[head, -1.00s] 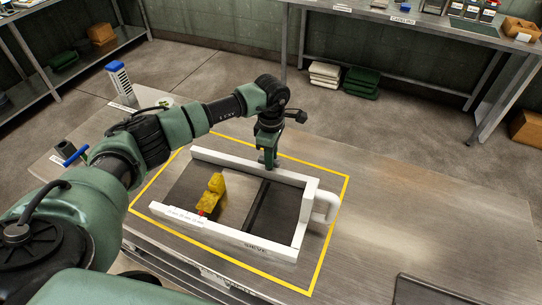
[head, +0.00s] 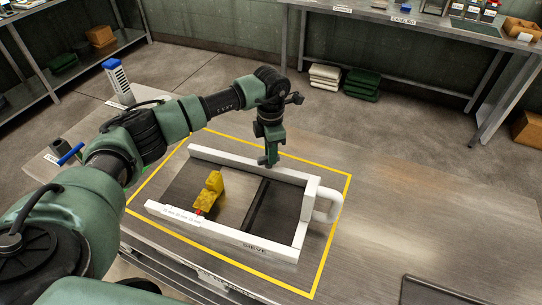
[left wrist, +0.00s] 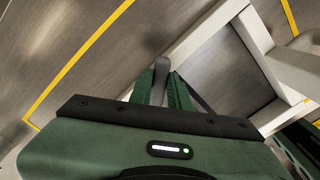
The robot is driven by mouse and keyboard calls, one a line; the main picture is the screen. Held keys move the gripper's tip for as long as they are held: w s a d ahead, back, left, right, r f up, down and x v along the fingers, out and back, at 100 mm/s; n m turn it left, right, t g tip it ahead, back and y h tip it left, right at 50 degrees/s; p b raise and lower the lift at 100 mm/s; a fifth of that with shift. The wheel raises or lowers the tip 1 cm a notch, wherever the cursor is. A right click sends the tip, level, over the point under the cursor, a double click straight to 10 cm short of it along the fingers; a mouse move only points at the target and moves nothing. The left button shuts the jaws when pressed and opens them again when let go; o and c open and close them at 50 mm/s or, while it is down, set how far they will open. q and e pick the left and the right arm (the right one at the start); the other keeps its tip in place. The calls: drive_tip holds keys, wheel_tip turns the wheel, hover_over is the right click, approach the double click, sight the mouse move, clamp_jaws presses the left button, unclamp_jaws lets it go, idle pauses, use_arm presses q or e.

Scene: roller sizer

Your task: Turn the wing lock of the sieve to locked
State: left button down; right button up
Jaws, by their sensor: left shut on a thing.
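The sieve is a white rectangular frame (head: 225,233) with a white handle (head: 328,206) at its right end, lying on the steel table. My left gripper (head: 268,163) points down at the far rail of the sieve. In the left wrist view its green fingers (left wrist: 165,85) are shut on a small dark grey piece (left wrist: 161,67), which looks like the wing lock beside the white rail. The fingers hide most of the lock, so I cannot tell its exact angle. My right gripper is out of view.
A yellow angular piece (head: 210,190) with a red spot at its lower end is inside the frame. Yellow tape (head: 333,237) outlines the area around the sieve. A dark tray (head: 440,291) lies at the front right. The table right of the tape is largely clear.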

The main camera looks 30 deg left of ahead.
use_arm(q)
drive_tip(key=n, duration=0.2)
drive_tip(key=n+b, duration=0.1)
drive_tip(key=n, duration=0.2)
drive_tip(key=shift+w+a+n, duration=0.15)
drive_tip(key=shift+a+n, duration=0.05)
drive_tip(key=shift+n, duration=0.1)
drive_tip(key=n+b, duration=0.1)
drive_tip(key=n, duration=0.4)
drive_tip(key=shift+a+r, duration=0.1)
drive_tip(key=shift+a, duration=0.05)
drive_tip(key=c, duration=1.3)
unclamp_jaws()
wheel_tip(320, 180, up, 7)
drive_tip(key=shift+f+b, duration=0.2)
drive_tip(key=shift+b, duration=0.65)
drive_tip(key=shift+r, duration=0.55)
